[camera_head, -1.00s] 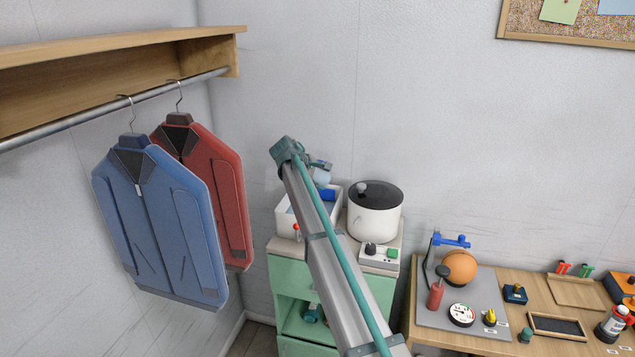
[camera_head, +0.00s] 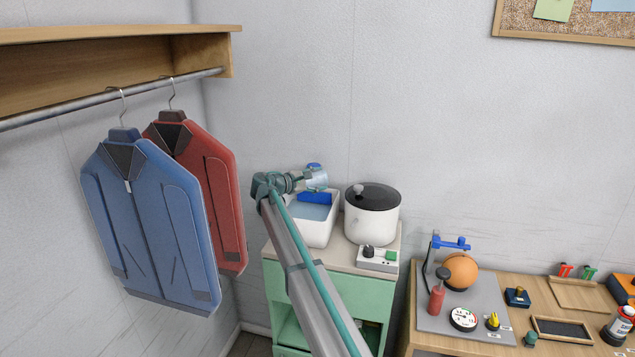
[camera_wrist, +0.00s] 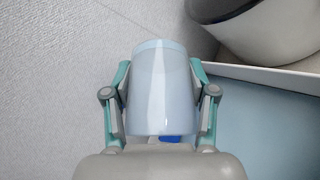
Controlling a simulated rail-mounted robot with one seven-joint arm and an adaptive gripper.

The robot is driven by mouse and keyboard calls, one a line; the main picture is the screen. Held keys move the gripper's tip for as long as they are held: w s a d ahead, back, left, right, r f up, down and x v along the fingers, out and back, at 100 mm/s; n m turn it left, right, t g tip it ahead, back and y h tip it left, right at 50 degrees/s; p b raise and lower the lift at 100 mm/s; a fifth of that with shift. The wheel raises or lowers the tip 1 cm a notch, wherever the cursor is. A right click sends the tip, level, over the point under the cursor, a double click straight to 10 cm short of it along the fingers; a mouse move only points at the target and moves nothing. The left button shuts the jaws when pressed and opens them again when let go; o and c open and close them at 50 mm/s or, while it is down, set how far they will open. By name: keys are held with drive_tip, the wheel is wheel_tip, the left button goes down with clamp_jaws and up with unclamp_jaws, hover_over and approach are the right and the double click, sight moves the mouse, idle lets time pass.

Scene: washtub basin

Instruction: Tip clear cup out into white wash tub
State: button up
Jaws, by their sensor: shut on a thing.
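The clear, pale bluish cup (camera_head: 317,179) is held above the white wash tub (camera_head: 318,235) in the head view. My gripper (camera_head: 304,180) is shut on it, and in the wrist view the gripper's fingers (camera_wrist: 159,70) press on both sides of the cup (camera_wrist: 160,95). A small blue patch shows at the cup's top in the head view; whether it is inside or behind the cup I cannot tell. The cup's exact tilt is also unclear. The tub holds pale blue water (camera_head: 307,212) and a blue block (camera_head: 315,198) near its back wall.
A white pot with a dark lid (camera_head: 373,212) stands just right of the tub, with a small switch box (camera_head: 378,258) in front. Both stand on the green cabinet (camera_head: 345,300). Jackets hang at left. A cluttered wooden desk (camera_head: 480,345) is at right.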

sight(319, 172)
drive_tip(key=shift+r, duration=0.1)
drive_tip(key=shift+r+m+g+y+p, duration=0.3)
drive_tip(key=shift+r+g+y+p, duration=0.3)
drive_tip(key=shift+p, duration=0.55)
drive_tip(key=g+y+p, duration=0.1)
drive_tip(key=p, duration=0.1)
drive_tip(key=m+y+p, duration=0.1)
drive_tip(key=y, duration=0.1)
drive_tip(key=shift+d+r+g+y+p, duration=0.1)
drive_tip(key=shift+r+g+y+p, duration=0.2)
drive_tip(key=shift+r+g+p, duration=0.1)
drive_tip(key=y+p, duration=0.1)
drive_tip(key=r+m+g+y+p, duration=0.1)
drive_tip(key=y+p, duration=0.1)
drive_tip(key=g+y+p, duration=0.1)
drive_tip(key=y, duration=0.1)
drive_tip(key=m+g+y, duration=0.1)
drive_tip(key=y, duration=0.1)
drive_tip(key=shift+w+r+y+p, duration=0.1)
drive_tip(key=shift+r+y+p, duration=0.3)
drive_tip(key=y, duration=0.1)
drive_tip(key=g+y, duration=0.1)
drive_tip(key=shift+r+m+y, duration=0.3)
drive_tip(key=shift+m+y, duration=0.1)
drive_tip(key=shift+r+y, duration=0.2)
drive_tip(key=shift+y, duration=0.5)
